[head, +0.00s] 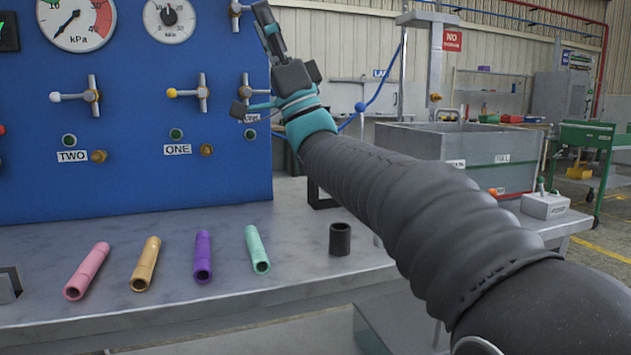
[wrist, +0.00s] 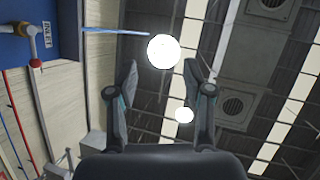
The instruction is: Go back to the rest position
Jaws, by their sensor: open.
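My gripper (head: 255,62) is raised in front of the right side of the blue panel (head: 130,185) in the head view. Its fingers are spread apart and nothing is between them. In the wrist view my gripper (wrist: 160,85) is open, with the ceiling lamps and roof beams behind it. My arm, in a dark ribbed sleeve, reaches up to it from the lower right. The gripper hides part of the panel's right-hand valve and its label.
A pink tube (head: 87,271), a gold tube (head: 146,264), a purple tube (head: 203,257), a mint tube (head: 257,249) and a black cup (head: 340,239) stand or lie on the grey bench (head: 300,275). A grey tank (head: 400,139) stands behind my arm.

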